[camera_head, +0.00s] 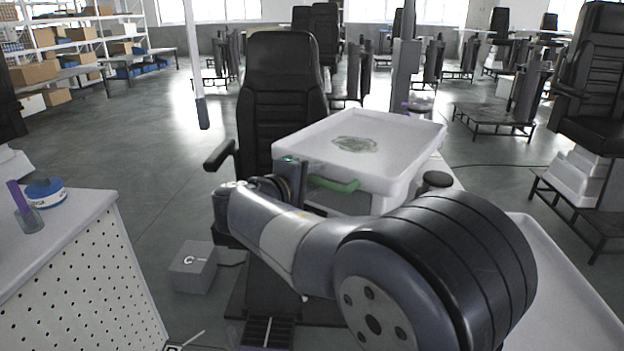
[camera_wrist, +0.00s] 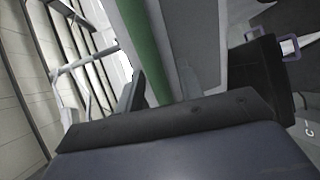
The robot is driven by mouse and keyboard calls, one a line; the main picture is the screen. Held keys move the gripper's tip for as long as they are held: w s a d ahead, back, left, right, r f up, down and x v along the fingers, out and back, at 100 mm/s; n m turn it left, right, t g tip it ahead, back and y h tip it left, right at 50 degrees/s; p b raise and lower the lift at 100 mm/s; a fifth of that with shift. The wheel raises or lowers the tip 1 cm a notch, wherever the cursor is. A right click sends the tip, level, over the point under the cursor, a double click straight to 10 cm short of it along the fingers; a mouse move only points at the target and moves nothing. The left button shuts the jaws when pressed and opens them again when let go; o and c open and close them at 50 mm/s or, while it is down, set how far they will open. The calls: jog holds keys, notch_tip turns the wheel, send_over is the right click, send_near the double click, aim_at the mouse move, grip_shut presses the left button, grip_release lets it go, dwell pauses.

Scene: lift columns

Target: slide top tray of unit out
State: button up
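The top tray (camera_head: 400,165) is white and shallow, with a greenish patch on its floor. It sits on top of a pale unit beside a black chair. A green handle (camera_head: 334,184) runs along its front face. My gripper (camera_head: 292,178) is at the left end of this handle, partly hidden by my own arm. In the wrist view the green handle (camera_wrist: 143,45) rises close in front of my gripper (camera_wrist: 158,92), with a dark finger at its left. The fingers look apart; a firm grip on the handle does not show. Much of the unit below is hidden by my arm.
A black chair (camera_head: 283,95) stands just behind and left of the tray. A grey box (camera_head: 194,268) lies on the floor at lower left. A perforated-sided white bench (camera_head: 75,265) is at far left. Open floor (camera_head: 150,160) lies between bench and chair.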

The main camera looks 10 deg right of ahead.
jog(key=shift+c, duration=0.2)
grip_shut()
dwell(0.3)
jog(key=f+b+v, duration=0.1)
jog(key=f+v, duration=0.2)
jog(key=v, duration=1.1)
jog(key=shift+s+a+b, duration=0.35)
jog(key=shift+o, duration=0.2)
grip_release()
jog(key=shift+r, duration=0.1)
jog(key=v, duration=1)
jog(key=shift+s+a+p, duration=0.2)
jog(key=shift+a+p, duration=0.05)
jog(key=shift+p, duration=0.05)
